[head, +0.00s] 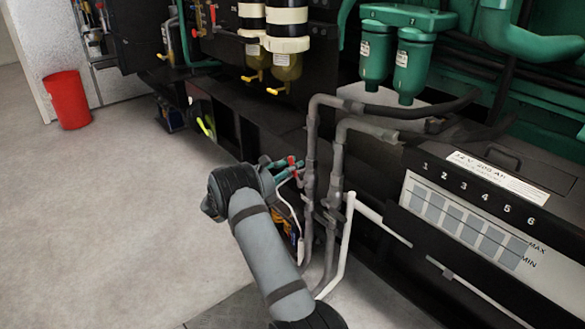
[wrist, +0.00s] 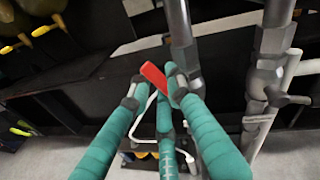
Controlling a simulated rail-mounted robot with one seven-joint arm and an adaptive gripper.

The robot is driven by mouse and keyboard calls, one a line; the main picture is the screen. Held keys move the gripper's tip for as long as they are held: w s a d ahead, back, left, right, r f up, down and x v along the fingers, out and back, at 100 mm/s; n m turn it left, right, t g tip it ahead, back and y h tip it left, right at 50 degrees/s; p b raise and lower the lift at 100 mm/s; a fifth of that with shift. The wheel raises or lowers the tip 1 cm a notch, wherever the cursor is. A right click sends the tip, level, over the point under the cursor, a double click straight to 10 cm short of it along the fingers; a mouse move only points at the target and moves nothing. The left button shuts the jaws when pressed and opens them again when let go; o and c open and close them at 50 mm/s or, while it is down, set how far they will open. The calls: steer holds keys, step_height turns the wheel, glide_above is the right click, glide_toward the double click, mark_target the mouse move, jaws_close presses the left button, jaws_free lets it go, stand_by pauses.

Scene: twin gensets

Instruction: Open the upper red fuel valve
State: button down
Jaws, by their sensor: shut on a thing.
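The red fuel valve handle (head: 292,161) is on the left vertical grey pipe (head: 311,150) in the head view, partly hidden by my fingers. In the wrist view the red handle (wrist: 154,76) shows as a short tilted bar between my fingertips, beside the grey pipe (wrist: 183,45). My gripper (head: 285,169) has teal fingers and comes at the pipe from the left. In the wrist view my gripper (wrist: 157,92) is shut on the red handle. The valve body behind the fingers is mostly hidden.
A second grey pipe (head: 336,180) with a grey lever stands close to the right. A white pipe (head: 347,235) and a battery case (head: 465,215) lie further right. A red bin (head: 68,100) stands far left. The floor (head: 120,220) left of my arm is clear.

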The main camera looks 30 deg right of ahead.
steer(key=c, duration=1.6)
jaws_free()
steer(key=shift+a, duration=0.1)
steer(key=v, duration=1.2)
steer(key=shift+c, duration=0.2)
